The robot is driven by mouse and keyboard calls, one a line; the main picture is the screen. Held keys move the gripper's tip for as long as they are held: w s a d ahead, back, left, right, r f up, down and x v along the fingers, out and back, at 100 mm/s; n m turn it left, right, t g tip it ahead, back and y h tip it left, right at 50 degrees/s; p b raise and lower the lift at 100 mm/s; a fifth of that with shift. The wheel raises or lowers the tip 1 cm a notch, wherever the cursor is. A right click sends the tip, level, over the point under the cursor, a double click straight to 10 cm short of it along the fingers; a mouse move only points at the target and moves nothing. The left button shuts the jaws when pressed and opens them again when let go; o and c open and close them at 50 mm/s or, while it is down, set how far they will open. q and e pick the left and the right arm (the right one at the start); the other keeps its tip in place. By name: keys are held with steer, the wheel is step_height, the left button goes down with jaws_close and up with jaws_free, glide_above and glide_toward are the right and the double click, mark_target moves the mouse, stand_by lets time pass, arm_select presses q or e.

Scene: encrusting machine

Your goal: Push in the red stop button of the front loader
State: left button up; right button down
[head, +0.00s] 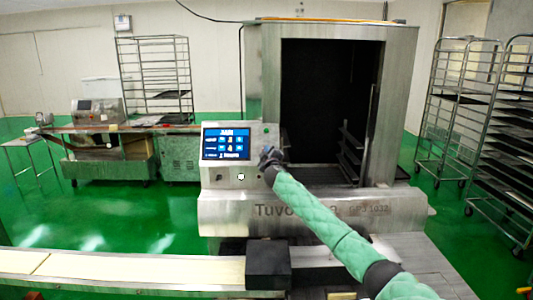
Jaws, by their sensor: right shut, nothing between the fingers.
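The machine's steel control panel (210,178) stands left of a tall dark opening, with a lit blue touchscreen (226,144) on it. My right arm, in a green padded sleeve, reaches in from the lower right. My right gripper (266,154) is shut and empty at the right edge of the panel, just right of the screen. I cannot make out the red stop button; the gripper covers that part of the panel. Whether the fingertips touch the panel I cannot tell. My left gripper is not in view.
A pale conveyor belt (130,268) runs along the lower left to a dark block (268,265) below the panel. Wheeled racks (500,130) stand at the right, and another rack (155,75) stands at the back left. Green floor is open at the left.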

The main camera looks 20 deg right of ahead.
stand_by(0.4)
steer(key=shift+w+d+f+b, duration=0.25)
steer(key=shift+w+b, duration=0.15)
steer(key=shift+b, duration=0.15)
stand_by(0.9)
steer(key=shift+s+a, duration=0.1)
steer(key=shift+s+a+r+p, duration=0.2)
steer(key=shift+s+r+p, duration=0.25)
steer(key=shift+s+p, duration=0.1)
steer(key=s+r+p, duration=0.1)
steer(key=s, duration=0.1)
steer(key=s+a+r+p, duration=0.1)
steer(key=s+r+p, duration=0.1)
stand_by(0.6)
